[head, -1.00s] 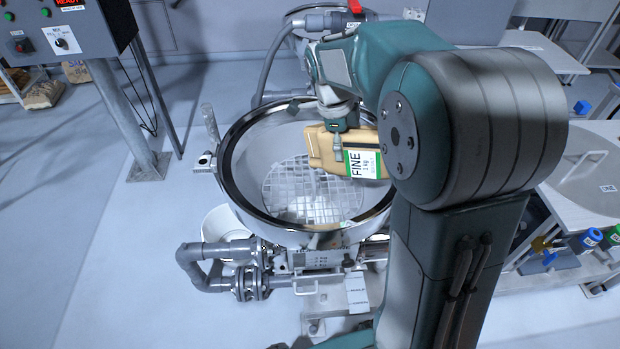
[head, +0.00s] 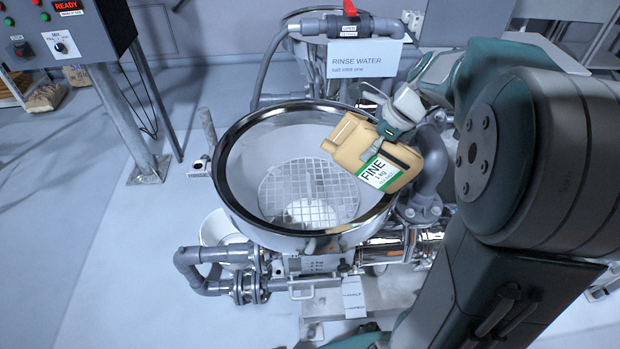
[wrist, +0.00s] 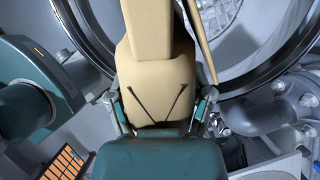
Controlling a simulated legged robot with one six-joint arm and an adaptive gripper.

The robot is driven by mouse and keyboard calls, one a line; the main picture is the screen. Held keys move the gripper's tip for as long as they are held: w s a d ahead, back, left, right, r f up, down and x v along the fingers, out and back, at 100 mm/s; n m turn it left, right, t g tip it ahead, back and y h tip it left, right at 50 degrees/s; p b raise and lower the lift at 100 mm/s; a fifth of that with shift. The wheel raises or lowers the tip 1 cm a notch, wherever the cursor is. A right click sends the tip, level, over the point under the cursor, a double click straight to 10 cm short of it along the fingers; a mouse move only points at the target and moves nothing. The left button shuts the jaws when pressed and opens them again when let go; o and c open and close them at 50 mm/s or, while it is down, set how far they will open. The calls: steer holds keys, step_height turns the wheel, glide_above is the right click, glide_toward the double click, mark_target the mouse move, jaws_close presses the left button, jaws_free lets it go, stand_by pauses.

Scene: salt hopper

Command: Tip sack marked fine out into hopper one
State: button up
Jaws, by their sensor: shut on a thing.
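The tan sack (head: 372,152) with a green-and-white label reading "FINE 1 kg" looks like a stiff jug with a narrow spout end. My gripper (head: 392,134) is shut on it and holds it tilted over the right rim of the hopper, spout end toward the upper left. The round steel hopper (head: 232,170) is open, with a grid (head: 300,190) inside and a white patch below the grid. No number shows on it. In the wrist view the sack (wrist: 160,80) fills the middle between my fingers, and the hopper rim (wrist: 250,78) lies behind it.
A "RINSE WATER" sign (head: 362,60) and a pipe with a red valve handle (head: 350,8) stand behind the hopper. A control box (head: 65,30) on a post is at the left. Grey pipes (head: 205,280) run below the hopper.

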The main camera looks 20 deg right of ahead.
mark_target(385, 149)
steer(key=shift+d+t+y, duration=0.3)
steer(key=shift+d+y, duration=0.2)
steer(key=shift+a, duration=0.1)
steer(key=shift+a+f+t+y, duration=0.5)
steer(key=shift+a+y, duration=0.05)
steer(key=shift+y, duration=0.15)
steer(key=shift+a+f+t+b, duration=0.15)
steer(key=shift+f+t+b, duration=0.1)
steer(key=shift+t+b, duration=0.05)
steer(key=shift+y, duration=0.5)
steer(key=d+t+y, duration=0.2)
steer(key=shift+s+d+y+b, duration=0.25)
steer(key=shift+s+y+b, duration=0.1)
steer(key=shift+y, duration=0.05)
steer(key=shift+s+d+r+t+y, duration=0.1)
steer(key=shift+d+r+t+y, duration=0.05)
steer(key=shift+t+y, duration=0.25)
steer(key=shift+s+r+t+y+b, duration=0.1)
steer(key=shift+t+y+b, duration=0.1)
steer(key=shift+t+y, duration=0.25)
steer(key=shift+s+r+t+y+b, duration=0.1)
steer(key=shift+t+y+b, duration=0.15)
steer(key=shift+y, duration=0.4)
steer(key=shift+s+d+r+t+y, duration=0.15)
steer(key=shift+d+t+y, duration=0.25)
steer(key=shift+y, duration=0.3)
